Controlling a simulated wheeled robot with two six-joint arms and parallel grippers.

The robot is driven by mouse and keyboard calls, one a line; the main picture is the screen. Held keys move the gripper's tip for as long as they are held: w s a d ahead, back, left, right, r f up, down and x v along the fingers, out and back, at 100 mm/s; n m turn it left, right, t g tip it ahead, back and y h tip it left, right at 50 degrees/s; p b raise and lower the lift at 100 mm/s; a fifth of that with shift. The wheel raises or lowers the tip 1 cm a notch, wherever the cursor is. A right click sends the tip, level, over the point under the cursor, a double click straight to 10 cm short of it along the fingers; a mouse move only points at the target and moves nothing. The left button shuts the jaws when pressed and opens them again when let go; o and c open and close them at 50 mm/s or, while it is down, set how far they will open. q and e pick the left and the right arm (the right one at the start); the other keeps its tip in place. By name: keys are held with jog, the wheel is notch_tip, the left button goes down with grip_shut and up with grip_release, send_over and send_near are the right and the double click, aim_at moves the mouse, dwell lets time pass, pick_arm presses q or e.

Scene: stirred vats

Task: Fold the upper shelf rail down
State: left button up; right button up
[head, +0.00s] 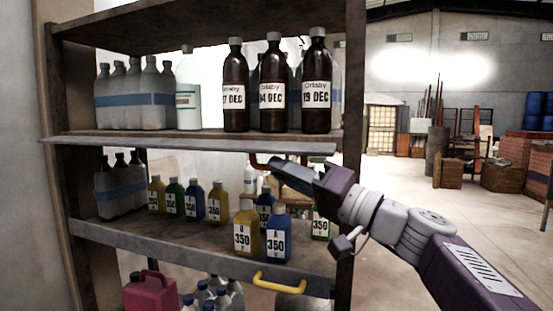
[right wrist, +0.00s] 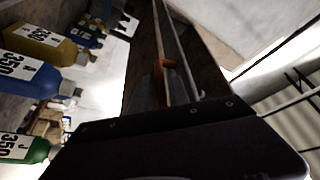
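The upper shelf rail (head: 190,145) is a thin grey metal strip along the front edge of the upper shelf, seen nearly edge-on. A red-orange handle (head: 257,163) shows just below the rail, partly hidden by my right gripper. My right gripper (head: 272,164) comes in from the right, just under the rail with its tip at the handle. In the right wrist view the orange handle (right wrist: 160,78) lies right in front of the gripper, beside the long rail (right wrist: 176,40). I cannot tell whether the fingers are closed on it. My left gripper is not in view.
Brown bottles (head: 273,85) and clear bottles (head: 188,88) stand on the upper shelf. Small coloured bottles (head: 247,232) stand on the lower shelf, behind its rail with a yellow handle (head: 279,282). The rack's right post (head: 352,110) stands close to my right arm. Open floor lies to the right.

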jog(key=shift+w+a+r, duration=0.3)
jog(key=shift+w+a, duration=0.1)
jog(key=shift+a, duration=0.1)
jog(key=shift+w+a, duration=0.25)
jog(key=shift+a, duration=0.15)
jog(key=shift+d, duration=0.1)
grip_shut()
jog(key=m+h+p, duration=0.1)
jog(key=m, duration=0.1)
jog(key=s+r+m+h+p, duration=0.1)
jog(key=m, duration=0.1)
jog(key=shift+s+a+r+m, duration=0.2)
jog(key=shift+m, duration=0.2)
